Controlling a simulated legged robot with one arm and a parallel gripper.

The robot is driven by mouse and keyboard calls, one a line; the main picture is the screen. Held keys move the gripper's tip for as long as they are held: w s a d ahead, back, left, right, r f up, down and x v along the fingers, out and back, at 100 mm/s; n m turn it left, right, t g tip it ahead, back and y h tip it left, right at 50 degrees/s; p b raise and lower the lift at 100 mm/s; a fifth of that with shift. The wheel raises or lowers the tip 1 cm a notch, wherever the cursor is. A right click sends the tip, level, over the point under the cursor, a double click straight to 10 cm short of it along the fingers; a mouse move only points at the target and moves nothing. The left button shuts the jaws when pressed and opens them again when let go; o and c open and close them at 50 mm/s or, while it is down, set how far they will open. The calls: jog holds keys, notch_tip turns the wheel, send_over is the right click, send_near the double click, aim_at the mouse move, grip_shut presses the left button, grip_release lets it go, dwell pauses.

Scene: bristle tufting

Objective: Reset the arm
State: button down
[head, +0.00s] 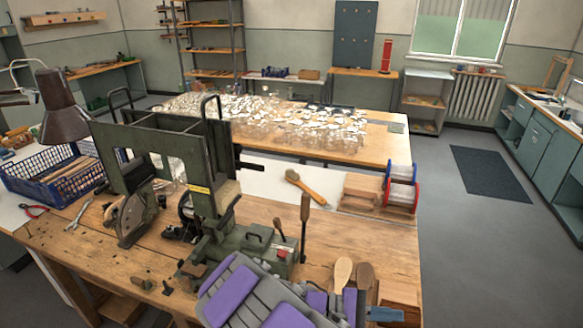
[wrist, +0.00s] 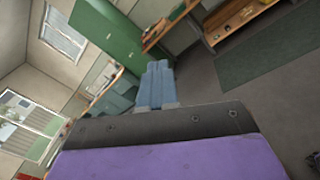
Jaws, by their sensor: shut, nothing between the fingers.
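My gripper (wrist: 155,84) shows in the wrist view as two blue-grey fingers side by side, closed together with nothing between them. They point out over the room, clear of any object. In the head view my purple and grey arm is folded low at the bottom middle, in front of the workbench (head: 110,235). The blue fingers of my gripper (head: 386,314) show at its right end, near the bottom edge. They appear close to the wooden blocks at the bench's front right corner; whether they touch cannot be told.
A green tufting machine (head: 205,150) stands on the bench behind my arm. Brushes (head: 305,188), wire spools (head: 402,185) and a blue crate (head: 50,175) are on it too. A second table (head: 383,150) carries many clear items. Floor to the right is open, with a dark mat (head: 505,171).

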jog(key=s+d+r+m+g+y, duration=0.1)
jog(key=s+r+m+g+y, duration=0.1)
jog(key=s+m+y, duration=0.4)
jog(key=s+d+r+m+g+y, duration=0.1)
jog(key=s+d+r+g+y, duration=0.2)
jog(key=s, duration=0.5)
jog(key=s+a+r+m+t+y, duration=0.1)
jog(key=s+a+m+t+y, duration=0.1)
jog(key=s+a+t+y, duration=0.4)
jog(key=s+a+y, duration=0.2)
jog(key=a+y, duration=0.1)
jog(key=a, duration=0.2)
jog(key=shift+s+r, duration=0.2)
